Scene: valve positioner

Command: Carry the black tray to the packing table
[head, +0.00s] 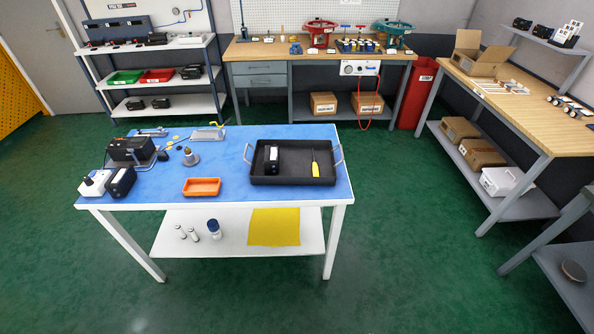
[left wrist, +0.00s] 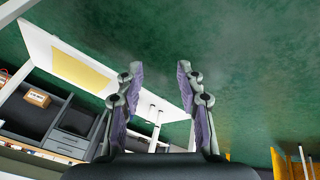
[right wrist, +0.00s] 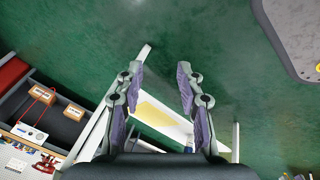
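The black tray (head: 292,179) lies flat on the right part of the blue-topped table (head: 230,147). It has a metal handle at each end, left and right. A black device (head: 271,160) and a yellow-handled screwdriver (head: 315,168) lie in it. The packing table may be the wooden-topped bench (head: 515,112) at the right, with an open cardboard box on it. My left gripper (left wrist: 160,75) is open and empty in the left wrist view. My right gripper (right wrist: 160,75) is open and empty in the right wrist view. Neither gripper shows in the head view.
An orange bin (head: 202,187), a metal fitting (head: 191,156) and black devices (head: 131,149) share the blue top. A cardboard box (head: 480,54) and small parts occupy the right bench. A red bin (head: 417,92) stands beside it. Green floor (head: 410,230) is clear between the tables.

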